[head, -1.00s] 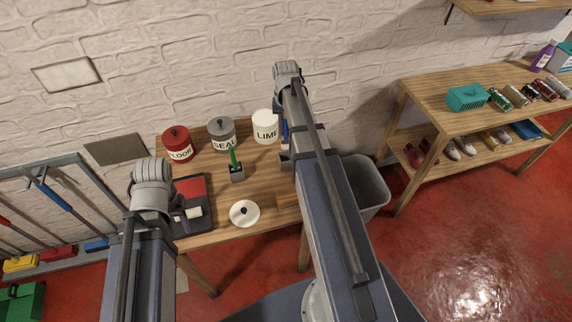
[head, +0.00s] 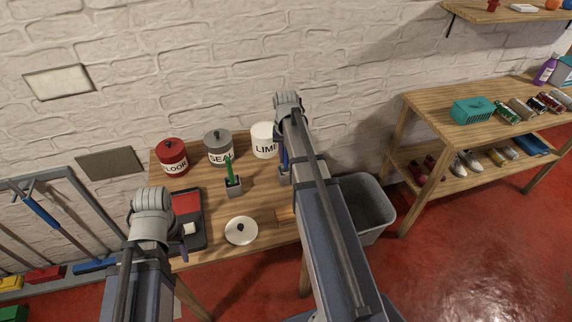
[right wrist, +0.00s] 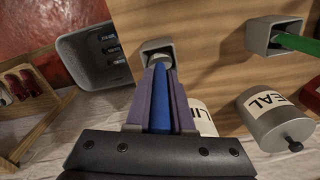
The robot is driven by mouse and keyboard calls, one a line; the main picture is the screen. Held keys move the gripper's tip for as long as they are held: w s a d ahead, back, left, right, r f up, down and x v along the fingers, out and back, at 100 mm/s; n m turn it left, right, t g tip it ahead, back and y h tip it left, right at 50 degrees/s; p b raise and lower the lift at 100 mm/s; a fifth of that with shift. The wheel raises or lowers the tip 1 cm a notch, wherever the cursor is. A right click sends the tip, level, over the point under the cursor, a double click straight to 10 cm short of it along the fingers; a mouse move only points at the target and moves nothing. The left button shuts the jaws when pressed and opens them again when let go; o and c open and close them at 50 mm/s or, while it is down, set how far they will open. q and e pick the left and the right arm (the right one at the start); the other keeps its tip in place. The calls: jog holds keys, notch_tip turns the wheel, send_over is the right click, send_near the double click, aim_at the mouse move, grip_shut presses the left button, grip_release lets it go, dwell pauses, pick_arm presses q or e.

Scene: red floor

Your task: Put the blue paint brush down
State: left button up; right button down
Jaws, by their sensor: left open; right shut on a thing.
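The blue paint brush (right wrist: 160,110) is held between the fingers of my right gripper (right wrist: 161,70). In the right wrist view its far end lies at the mouth of a square grey cup (right wrist: 152,47); how deep it reaches is hidden. In the head view the blue brush (head: 283,155) stands roughly upright at this cup (head: 284,176), partly behind my right arm. My left gripper (head: 182,246) is open, low over the table's left side by the tray; its fingers are mostly hidden by its wrist.
A green brush (head: 229,170) stands in a second grey cup (head: 234,189). Red (head: 172,160), grey (head: 218,148) and white (head: 263,141) pots line the wall side. A white lid (head: 241,231) and a red-and-black paint tray (head: 187,204) lie nearer. A grey bin (head: 368,210) stands right.

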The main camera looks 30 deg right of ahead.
pick_arm(q)
jog(key=shift+f+b, duration=0.5)
jog(key=shift+f, duration=0.5)
pick_arm(e)
jog(key=shift+f, duration=1)
jog(key=shift+f, duration=0.15)
jog(key=c, duration=0.8)
grip_release()
pick_arm(q)
jog(key=shift+f, duration=0.1)
jog(key=shift+r, duration=0.2)
pick_arm(e)
jog(key=shift+r, duration=0.2)
notch_tip(320, 180, up, 12)
jog(key=p, duration=1.2)
pick_arm(q)
notch_tip(320, 180, up, 12)
jog(key=shift+f, duration=0.1)
pick_arm(e)
jog(key=shift+a, duration=0.1)
